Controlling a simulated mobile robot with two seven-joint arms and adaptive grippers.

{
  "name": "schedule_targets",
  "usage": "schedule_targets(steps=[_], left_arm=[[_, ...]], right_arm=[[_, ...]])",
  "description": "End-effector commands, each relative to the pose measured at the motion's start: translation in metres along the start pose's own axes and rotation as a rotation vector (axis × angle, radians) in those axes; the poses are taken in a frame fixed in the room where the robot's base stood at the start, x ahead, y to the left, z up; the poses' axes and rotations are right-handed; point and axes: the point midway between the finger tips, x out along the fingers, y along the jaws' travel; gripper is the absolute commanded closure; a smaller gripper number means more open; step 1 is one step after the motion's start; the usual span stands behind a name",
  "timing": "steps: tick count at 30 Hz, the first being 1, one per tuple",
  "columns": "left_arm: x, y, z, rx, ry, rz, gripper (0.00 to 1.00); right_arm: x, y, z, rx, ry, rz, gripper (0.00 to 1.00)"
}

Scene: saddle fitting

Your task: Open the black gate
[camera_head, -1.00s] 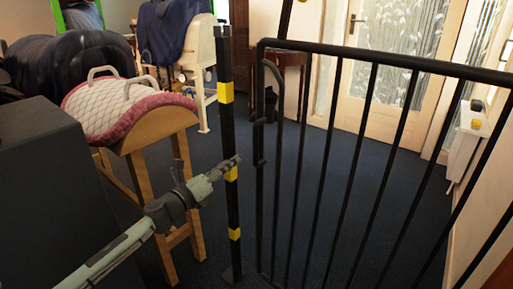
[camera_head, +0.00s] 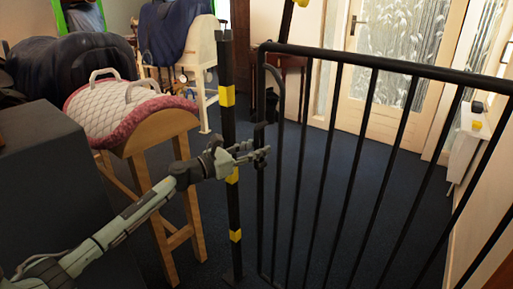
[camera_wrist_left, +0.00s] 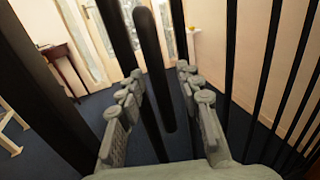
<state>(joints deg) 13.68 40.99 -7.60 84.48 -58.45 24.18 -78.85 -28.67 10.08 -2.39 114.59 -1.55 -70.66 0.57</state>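The black gate (camera_head: 345,150) has upright bars and stands to the right of a black post with yellow bands (camera_head: 228,95). A narrow gap shows between them. A curved black handle (camera_head: 279,85) is on the gate's left edge. My left gripper (camera_head: 262,155) is in front of the gate's left edge, low by the handle, and overlaps the post. In the left wrist view its fingers (camera_wrist_left: 160,76) are apart, with the dark rounded handle (camera_wrist_left: 154,65) between them. I see no clear contact. My right gripper is not in view.
A quilted saddle pad (camera_head: 115,108) on a wooden stand (camera_head: 160,150) is left of the post. A dark box (camera_head: 45,160) is at the left front. Clear blue carpet (camera_head: 400,180) lies behind the gate, before a glazed door (camera_head: 390,60).

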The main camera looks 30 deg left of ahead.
Motion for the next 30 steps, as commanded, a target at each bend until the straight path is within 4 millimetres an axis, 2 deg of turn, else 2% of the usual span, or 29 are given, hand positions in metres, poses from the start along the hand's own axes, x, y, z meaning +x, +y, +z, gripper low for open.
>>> schedule_targets(steps=[6, 12, 15, 30], left_arm=[[0.0002, -0.0001, -0.0005, 0.0, 0.0, 0.0, 0.66], [0.0001, 0.0, -0.0004, -0.001, 0.0, 0.0, 0.91], [0.0, 0.0, -0.0004, -0.001, 0.0, 0.0, 1.0], [0.0, 0.0022, -0.0017, 0.0, 0.0, -0.003, 1.0]], right_arm=[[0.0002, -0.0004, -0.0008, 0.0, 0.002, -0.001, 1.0], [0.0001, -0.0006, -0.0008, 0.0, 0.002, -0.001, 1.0], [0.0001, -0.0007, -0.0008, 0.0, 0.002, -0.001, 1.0], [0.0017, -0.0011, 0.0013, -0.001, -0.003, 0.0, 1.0]])
